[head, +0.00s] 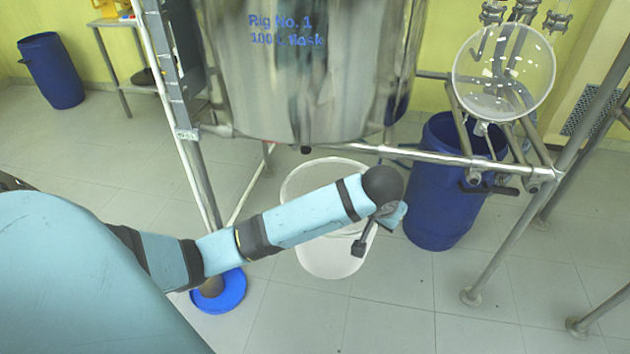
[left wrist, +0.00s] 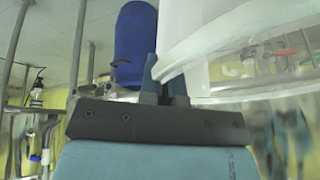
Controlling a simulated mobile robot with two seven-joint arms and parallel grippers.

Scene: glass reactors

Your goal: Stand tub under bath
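The white tub (head: 325,255) is upright below the shiny steel bath (head: 300,70) marked "Rig No. 1". I cannot tell whether its base touches the floor. My left arm reaches across it and hides part of its rim. My left gripper (head: 361,246) is at the tub's right rim. In the left wrist view, the left gripper's two fingers (left wrist: 163,86) are close together with the edge of the white tub (left wrist: 200,40) between them, so it looks shut on the rim. My right gripper is not in view.
A blue drum (head: 445,200) stands just right of the tub, below a clear round glass vessel (head: 504,73). Metal frame legs and a horizontal bar (head: 450,159) surround the area. The front floor is clear.

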